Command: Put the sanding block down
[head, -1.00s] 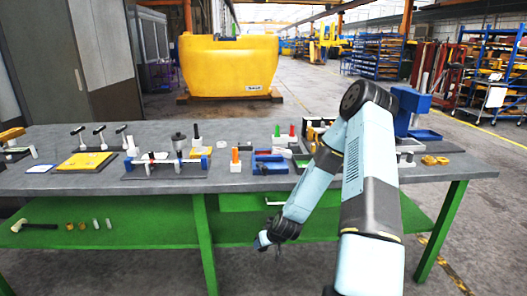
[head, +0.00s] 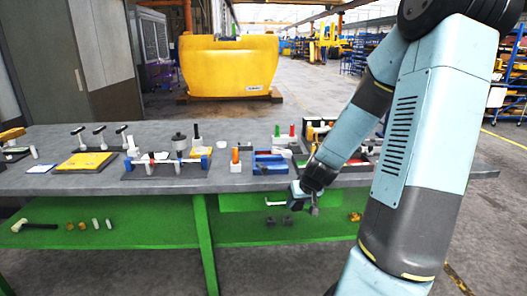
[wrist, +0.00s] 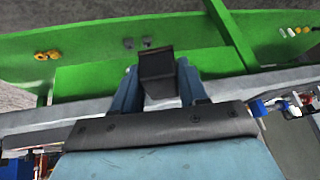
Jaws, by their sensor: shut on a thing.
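The sanding block shows as a dark grey block (wrist: 157,70) in the wrist view, between the two blue fingers of my gripper (wrist: 158,82). My gripper is shut on it. In the head view my gripper (head: 304,197) hangs at the front edge of the grey workbench (head: 240,190), level with the drawer front. A small grey end of the block (head: 314,211) shows below it. The block is in the air, apart from the bench top and the green lower shelf. Most of the block is hidden by the gripper in the head view.
The green lower shelf (head: 150,229) holds a hammer (head: 38,227) and small fittings at the left. Two small dark pieces (head: 278,220) and yellow parts (head: 355,216) lie farther right. The bench top is crowded behind my gripper, with a blue tray (head: 271,165). Its front strip is bare.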

